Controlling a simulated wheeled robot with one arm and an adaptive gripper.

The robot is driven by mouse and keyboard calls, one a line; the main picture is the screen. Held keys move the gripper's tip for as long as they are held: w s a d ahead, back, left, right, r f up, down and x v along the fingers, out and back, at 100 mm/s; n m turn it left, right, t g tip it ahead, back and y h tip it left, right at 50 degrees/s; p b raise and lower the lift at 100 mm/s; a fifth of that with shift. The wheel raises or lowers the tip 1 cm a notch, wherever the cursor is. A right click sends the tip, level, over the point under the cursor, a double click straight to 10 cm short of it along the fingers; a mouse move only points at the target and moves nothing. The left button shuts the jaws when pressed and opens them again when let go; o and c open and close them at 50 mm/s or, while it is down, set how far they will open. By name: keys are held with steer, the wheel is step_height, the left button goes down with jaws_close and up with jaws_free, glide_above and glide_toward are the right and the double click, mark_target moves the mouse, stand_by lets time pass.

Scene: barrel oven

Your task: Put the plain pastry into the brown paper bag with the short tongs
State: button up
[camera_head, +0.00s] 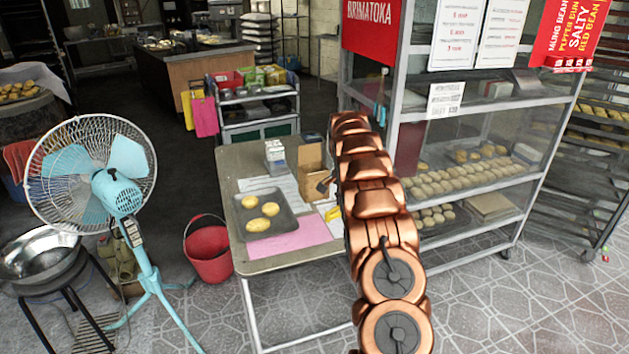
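A brown paper bag (311,158) stands on the small table (240,160), near its back right. Three golden pastries (270,209) lie on a dark grey tray (284,218) at the table's left; I cannot tell which is the plain one. My copper arm reaches over the table's right side. A dark part of my gripper (325,187) shows just in front of the bag; most of it is hidden by the arm, so its opening is unclear. A small yellow item (333,213) lies beside the arm; I cannot tell whether it belongs to the short tongs.
A pink sheet (298,236) lies at the table's front, and a small white box (275,156) stands at the back. A glass display shelf (470,150) stands close on the right. A blue fan (122,190) and a red bucket (208,250) stand left.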

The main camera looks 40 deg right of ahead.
step_height(320, 180, up, 4)
steer(key=shift+r+p, duration=0.25)
steer(key=shift+p, duration=0.2)
steer(key=w+a+n, duration=0.2)
steer(key=a+n, duration=0.1)
steer(key=a, duration=0.4)
steer(key=w+a+n, duration=0.2)
steer(key=w+a, duration=0.1)
steer(key=a, duration=0.4)
steer(key=s+a+f+n, duration=0.1)
steer(key=a+n, duration=0.3)
steer(key=a, duration=0.6)
steer(key=s+a+f+n, duration=0.1)
steer(key=s+a+n, duration=0.2)
steer(key=a, duration=0.8)
steer(key=s+a+f+n+t+y, duration=0.1)
steer(key=a+n, duration=0.4)
steer(key=a, duration=0.5)
steer(key=shift+s+a+f+n, duration=0.2)
steer(key=shift+s+a+n, duration=0.2)
steer(key=shift+s, duration=0.4)
